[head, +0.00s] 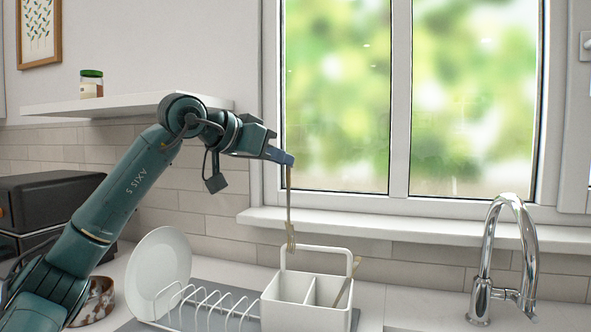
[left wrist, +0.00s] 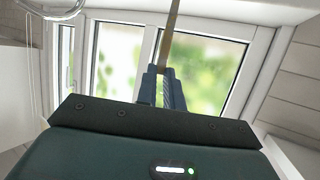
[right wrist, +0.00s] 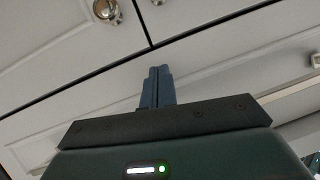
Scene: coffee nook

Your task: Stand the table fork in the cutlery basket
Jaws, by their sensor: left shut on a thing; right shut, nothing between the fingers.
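The table fork (head: 289,205) hangs nearly upright from my left gripper (head: 284,158), tines down. Its handle end is between the fingers, and in the left wrist view the fork (left wrist: 169,38) runs up and away from the fingers. The white cutlery basket (head: 286,316) stands below on the counter, with a divider and an arched handle. The fork tines show at the top of the handle, above the left compartment; their depth is hard to judge. My right gripper (right wrist: 157,72) is shut and empty, facing cabinet doors.
Another utensil (head: 344,287) leans in the basket's right compartment. A white dish rack (head: 205,309) with a plate (head: 158,272) stands left of the basket. A chrome faucet (head: 528,262) stands at right. A shelf with a jar (head: 91,84) is behind my left arm.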

